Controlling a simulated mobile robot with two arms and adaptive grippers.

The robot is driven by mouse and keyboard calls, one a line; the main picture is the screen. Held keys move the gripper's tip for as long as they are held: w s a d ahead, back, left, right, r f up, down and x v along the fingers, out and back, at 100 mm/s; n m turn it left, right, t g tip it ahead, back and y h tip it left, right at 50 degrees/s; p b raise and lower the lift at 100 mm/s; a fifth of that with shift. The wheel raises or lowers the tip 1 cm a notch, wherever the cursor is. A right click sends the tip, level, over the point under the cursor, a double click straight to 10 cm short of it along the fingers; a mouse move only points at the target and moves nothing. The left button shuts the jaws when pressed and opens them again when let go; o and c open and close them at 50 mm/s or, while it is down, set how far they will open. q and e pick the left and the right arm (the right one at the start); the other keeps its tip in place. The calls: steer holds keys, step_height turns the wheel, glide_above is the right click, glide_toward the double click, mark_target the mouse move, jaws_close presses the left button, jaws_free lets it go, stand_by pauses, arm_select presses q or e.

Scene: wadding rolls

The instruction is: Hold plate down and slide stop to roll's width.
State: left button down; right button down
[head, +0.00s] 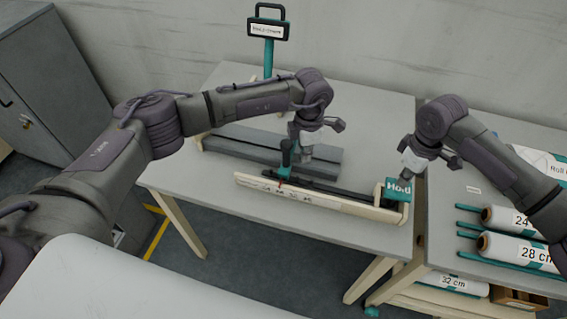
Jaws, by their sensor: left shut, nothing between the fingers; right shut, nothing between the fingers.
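The teal plate marked "Hold" (398,190) is at the right end of a cream rail (330,203) with a printed scale. The teal stop (285,158) stands upright toward the rail's left part, with a small red pointer at its foot. My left gripper (305,153) is shut and empty, pointing down just right of the stop; I cannot tell whether they touch. My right gripper (409,168) is shut and empty, just above the plate; contact is unclear. White rolls marked 24 (505,218), 28 cm (525,250) and 32 cm (452,283) lie at the right.
A grey bar (235,142) lies behind the rail on the grey table (368,120). A teal post with a black-framed, handled sign (267,29) rises at the back. The rolls' side table (440,240) adjoins on the right. A grey cabinet (50,75) stands at left.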

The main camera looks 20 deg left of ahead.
mark_target(285, 143)
steer(key=shift+f, duration=0.25)
steer(key=shift+s+f, duration=0.1)
steer(key=shift+f, duration=1.6)
arm_select(q)
steer(key=shift+a, duration=2.9)
steer(key=shift+d, duration=1.3)
